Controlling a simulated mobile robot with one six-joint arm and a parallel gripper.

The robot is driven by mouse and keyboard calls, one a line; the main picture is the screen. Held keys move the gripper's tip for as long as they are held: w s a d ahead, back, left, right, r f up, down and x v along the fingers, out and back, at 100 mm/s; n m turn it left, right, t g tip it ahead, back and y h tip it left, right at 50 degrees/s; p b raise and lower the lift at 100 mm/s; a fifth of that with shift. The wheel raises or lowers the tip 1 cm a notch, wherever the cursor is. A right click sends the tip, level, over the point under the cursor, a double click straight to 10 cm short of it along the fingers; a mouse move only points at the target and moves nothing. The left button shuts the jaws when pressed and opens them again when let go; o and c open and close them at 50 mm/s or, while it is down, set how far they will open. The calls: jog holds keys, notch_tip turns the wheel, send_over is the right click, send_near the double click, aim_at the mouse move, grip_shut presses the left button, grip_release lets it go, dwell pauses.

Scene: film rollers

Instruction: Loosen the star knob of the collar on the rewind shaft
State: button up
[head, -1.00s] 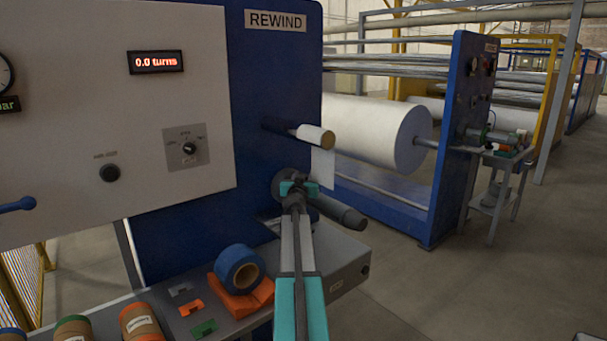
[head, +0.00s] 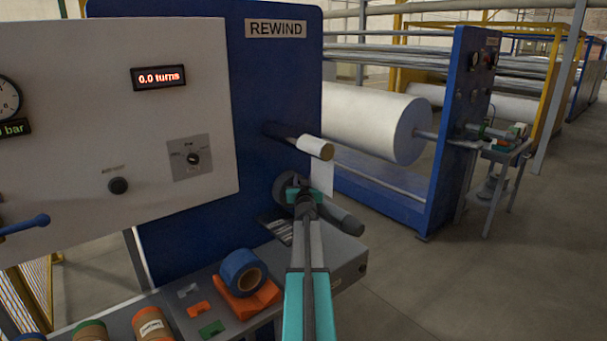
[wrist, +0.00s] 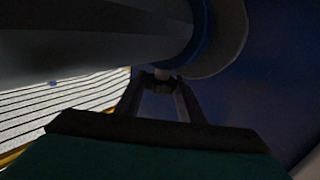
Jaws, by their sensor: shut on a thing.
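The rewind shaft (head: 340,218) is a dark grey cylinder sticking out of the blue REWIND panel (head: 230,110). The round grey collar (head: 281,188) sits around its base, partly hidden by my gripper. In the wrist view the shaft (wrist: 90,45) crosses the upper left and the collar (wrist: 232,40) is a pale disc with a blue ring beside it. My gripper (head: 303,193) is at the collar. In the wrist view my gripper (wrist: 160,90) has its fingertips closed around the small dark star knob (wrist: 158,84), just below a pale stem. The knob's shape is hard to make out there.
A thin roll with a white web (head: 316,148) sticks out above the shaft. Below is a grey bench (head: 170,300) with a blue tape roll (head: 241,271), an orange block and several cores. A display (head: 158,77) reads 0.0 turns. Open floor lies to the right.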

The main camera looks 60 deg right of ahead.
jog(key=shift+s+d+r+n+t+y+p, duration=0.15)
jog(key=shift+n+t+y+p, duration=0.25)
jog(key=shift+p, duration=1.8)
jog(key=shift+s+d+r+n+t+y+p, duration=0.15)
jog(key=shift+n+t+y+p, duration=0.25)
jog(key=shift+p, duration=1.8)
jog(key=shift+w+a+f+t+p, duration=0.1)
jog(key=shift+a+f+t+p, duration=0.15)
jog(key=shift+p, duration=0.9)
jog(key=o, duration=1)
jog(key=shift+o, duration=0.2)
jog(key=shift+a, duration=0.15)
jog(key=shift+s+a, duration=0.3)
jog(key=b+v, duration=0.3)
jog(key=v, duration=0.9)
jog(key=shift+s, duration=0.45)
jog(key=shift+a, duration=0.15)
